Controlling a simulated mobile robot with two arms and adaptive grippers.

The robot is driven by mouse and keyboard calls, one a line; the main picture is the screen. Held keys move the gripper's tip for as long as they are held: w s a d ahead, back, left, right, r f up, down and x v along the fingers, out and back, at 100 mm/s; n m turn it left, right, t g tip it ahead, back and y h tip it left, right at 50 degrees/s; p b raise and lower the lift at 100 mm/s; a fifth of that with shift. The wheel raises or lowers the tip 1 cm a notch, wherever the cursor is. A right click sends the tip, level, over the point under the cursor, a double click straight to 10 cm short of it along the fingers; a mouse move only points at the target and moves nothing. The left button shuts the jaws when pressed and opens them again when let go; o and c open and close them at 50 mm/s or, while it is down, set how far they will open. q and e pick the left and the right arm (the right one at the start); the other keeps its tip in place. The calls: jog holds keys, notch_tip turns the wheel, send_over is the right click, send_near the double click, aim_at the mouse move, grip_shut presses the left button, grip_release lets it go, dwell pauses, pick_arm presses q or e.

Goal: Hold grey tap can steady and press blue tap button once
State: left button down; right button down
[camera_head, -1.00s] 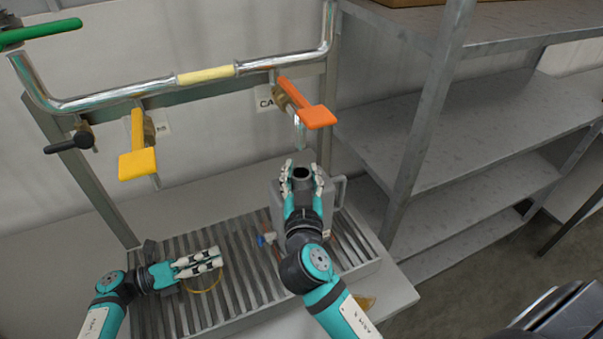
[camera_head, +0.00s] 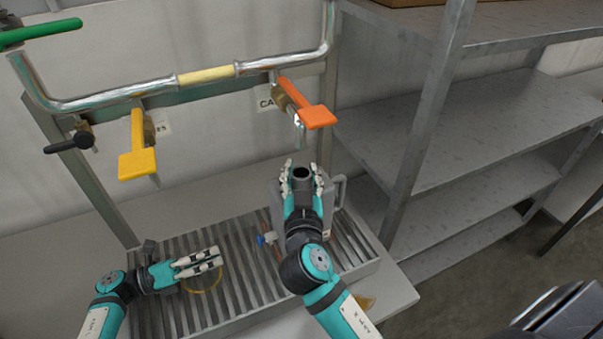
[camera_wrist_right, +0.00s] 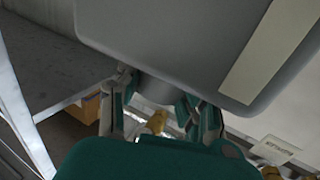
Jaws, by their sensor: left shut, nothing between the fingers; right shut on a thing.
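The grey tap can (camera_head: 273,191) stands on the slatted drain rack below the orange-handled tap, largely hidden behind my right arm. Its side handle (camera_head: 341,190) shows at the right. My right gripper (camera_head: 302,176) is shut around the can's dark-mouthed neck; in the right wrist view the gripper (camera_wrist_right: 160,115) has its fingers either side of the neck under the can's grey body (camera_wrist_right: 190,40). The blue tap button (camera_head: 262,240) sits low on the can's left side. My left gripper (camera_head: 218,258) is shut and empty over the rack, left of and slightly below the button.
A yellowish ring (camera_head: 205,290) lies under the left gripper. Metal shelves (camera_head: 500,120) stand at the right.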

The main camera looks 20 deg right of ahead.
dwell(0.9)
pick_arm(q)
jog(key=shift+w+d+f+n+t, duration=0.2)
jog(key=shift+w+n+t, duration=0.3)
jog(key=shift+t, duration=0.4)
jog(key=shift+w+d+f+n+t+y, duration=0.15)
jog(key=shift+n+t+y, duration=0.15)
jog(key=shift+t, duration=0.15)
jog(key=shift+w+f+n+t+y, duration=0.1)
jog(key=shift+n+t+y, duration=0.2)
jog(key=shift+t, duration=0.15)
jog(key=shift+w+n+t+y, duration=0.2)
jog(key=shift+n+t+y, duration=0.2)
jog(key=shift+n+t, duration=0.5)
jog(key=shift+a+r+n+t+y, duration=0.15)
jog(key=shift+n+t+y, duration=0.25)
jog(key=shift+t, duration=0.8)
jog(key=shift+s+a+n+t+y, duration=0.25)
jog(key=shift+s+n+t+y, duration=0.1)
jog(key=shift+n+t+y, duration=0.25)
jog(key=n+t, duration=0.1)
jog(key=s+a+r+n+t+y, duration=0.1)
jog(key=shift+a+t, duration=0.1)
jog(key=shift+t, duration=0.3)
jog(key=shift+s+a+r+n+t+y, duration=0.2)
jog(key=shift+a+n+t+y, duration=0.1)
jog(key=shift+y, duration=0.2)
